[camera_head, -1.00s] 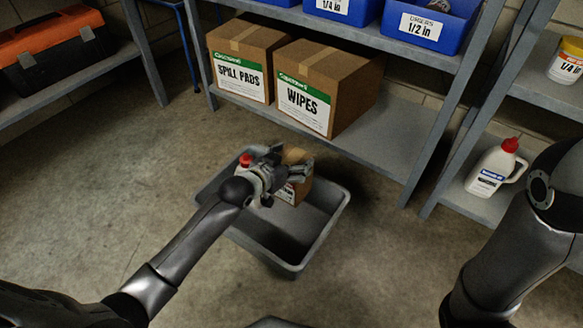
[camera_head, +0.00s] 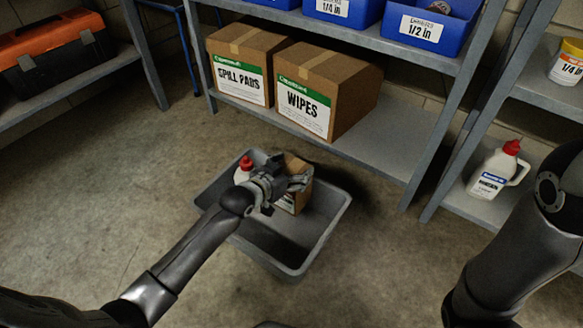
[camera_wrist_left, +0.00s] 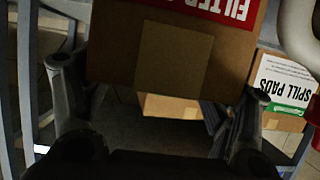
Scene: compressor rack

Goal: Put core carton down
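The core carton (camera_head: 300,195), a small brown box with a white and red label, stands inside the grey tote (camera_head: 335,222) on the floor. My left gripper (camera_head: 289,185) is at the carton, partly covering it in the head view. In the left wrist view, the carton (camera_wrist_left: 155,60) fills the upper middle, its red label upside down. The left gripper's two fingers (camera_wrist_left: 155,115) are spread wide, one toward each side of the carton, and look open. The carton's underside is hidden. My right arm shows at the right edge; its gripper is out of view.
A white bottle with a red cap (camera_head: 244,168) is in the tote, left of the carton. The shelf behind holds the spill pads box (camera_head: 240,85), the wipes box (camera_head: 303,103) and blue bins (camera_head: 425,32). Floor left of the tote is clear.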

